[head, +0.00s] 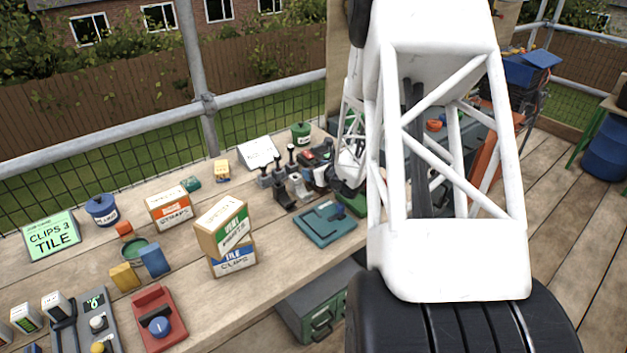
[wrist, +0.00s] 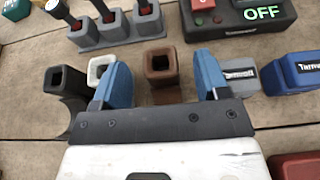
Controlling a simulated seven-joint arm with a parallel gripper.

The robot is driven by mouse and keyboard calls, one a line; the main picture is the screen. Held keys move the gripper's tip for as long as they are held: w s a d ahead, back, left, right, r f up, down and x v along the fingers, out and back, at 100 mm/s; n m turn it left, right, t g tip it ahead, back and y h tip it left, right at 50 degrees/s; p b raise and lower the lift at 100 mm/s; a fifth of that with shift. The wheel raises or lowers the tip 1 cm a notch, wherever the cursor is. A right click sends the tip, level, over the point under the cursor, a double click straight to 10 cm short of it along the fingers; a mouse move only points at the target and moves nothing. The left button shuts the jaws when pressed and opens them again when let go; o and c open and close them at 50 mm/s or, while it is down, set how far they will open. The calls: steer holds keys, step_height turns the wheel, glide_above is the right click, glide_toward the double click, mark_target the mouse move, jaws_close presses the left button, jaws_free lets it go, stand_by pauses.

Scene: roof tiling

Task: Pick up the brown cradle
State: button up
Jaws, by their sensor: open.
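The brown cradle (wrist: 161,66) stands upright on the wooden bench in the wrist view, with a square socket in its top. My gripper (wrist: 160,72) is open, with one blue fingertip left of the cradle and one to its right. There is a visible gap on each side, and the fingers do not hold it. The cradle's near lower part is hidden behind the gripper's dark crossbar. In the head view my arm covers the gripper's fingers, and I cannot make out the brown cradle there.
A white cradle (wrist: 101,70) and a black cradle (wrist: 66,90) stand to the left. A grey block (wrist: 241,76) and a blue block (wrist: 290,72) lie to the right. Behind are a grey rack (wrist: 115,33) with black-handled tools and a control box (wrist: 237,18) reading OFF.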

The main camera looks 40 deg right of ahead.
steer(key=shift+x, duration=1.55)
steer(key=c, duration=1)
steer(key=shift+c, duration=0.2)
steer(key=shift+r, duration=0.15)
step_height(320, 180, up, 10)
